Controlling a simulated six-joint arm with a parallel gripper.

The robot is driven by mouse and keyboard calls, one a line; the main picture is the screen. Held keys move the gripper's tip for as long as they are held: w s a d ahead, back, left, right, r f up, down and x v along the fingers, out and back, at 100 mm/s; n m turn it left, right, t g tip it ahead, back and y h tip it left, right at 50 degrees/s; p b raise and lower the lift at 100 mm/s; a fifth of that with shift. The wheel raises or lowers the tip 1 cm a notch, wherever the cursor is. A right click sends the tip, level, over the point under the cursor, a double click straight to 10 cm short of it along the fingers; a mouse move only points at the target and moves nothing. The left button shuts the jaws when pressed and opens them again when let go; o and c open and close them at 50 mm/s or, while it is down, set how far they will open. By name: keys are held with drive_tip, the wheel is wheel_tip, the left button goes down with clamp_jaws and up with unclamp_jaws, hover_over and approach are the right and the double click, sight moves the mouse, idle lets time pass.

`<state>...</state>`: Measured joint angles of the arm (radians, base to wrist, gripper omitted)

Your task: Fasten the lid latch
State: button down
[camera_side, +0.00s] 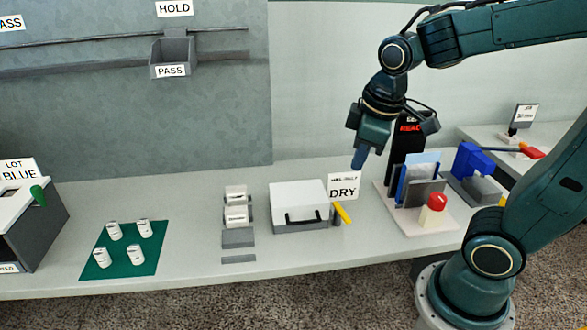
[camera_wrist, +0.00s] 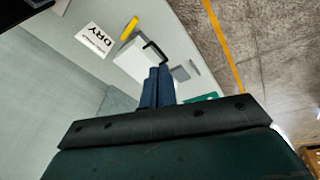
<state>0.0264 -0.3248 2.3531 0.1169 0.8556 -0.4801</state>
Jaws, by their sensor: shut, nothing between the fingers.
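A white lidded box (camera_side: 298,200) with a black handle (camera_side: 303,217) on its front stands mid-table, its lid down. A yellow lever (camera_side: 342,213) sits on a grey post at the box's right side, slanting down toward the front; it looks like the latch. My gripper (camera_side: 358,166) is shut and empty. It hangs above and behind the lever, well apart from it.
A DRY sign (camera_side: 343,187) stands right behind the lever. To the right is a pale board (camera_side: 440,226) with upright panels and a red-domed button (camera_side: 437,201). Left of the box are grey blocks with white labelled pieces (camera_side: 236,214), then a green mat (camera_side: 130,262) with several white spools.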

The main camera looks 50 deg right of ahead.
drive_tip(key=w+d+f+n+g, duration=0.2)
drive_tip(key=w+d+f+n, duration=0.15)
drive_tip(key=w+f, duration=0.2)
drive_tip(key=n+g+h, duration=0.1)
drive_tip(key=n+g, duration=0.1)
drive_tip(key=n, duration=0.2)
approach(341, 212)
drive_tip(key=shift+m, duration=0.25)
drive_tip(key=shift+s+a+r, duration=0.1)
drive_tip(key=shift+a+r, duration=0.2)
drive_tip(key=shift+a, duration=0.3)
drive_tip(key=shift+a+r, duration=0.3)
drive_tip(key=shift+a, duration=0.3)
drive_tip(key=shift+a+r, duration=0.3)
drive_tip(key=shift+a, duration=0.35)
drive_tip(key=shift+f, duration=0.15)
drive_tip(key=shift+s+x, duration=0.2)
drive_tip(key=shift+x, duration=4.65)
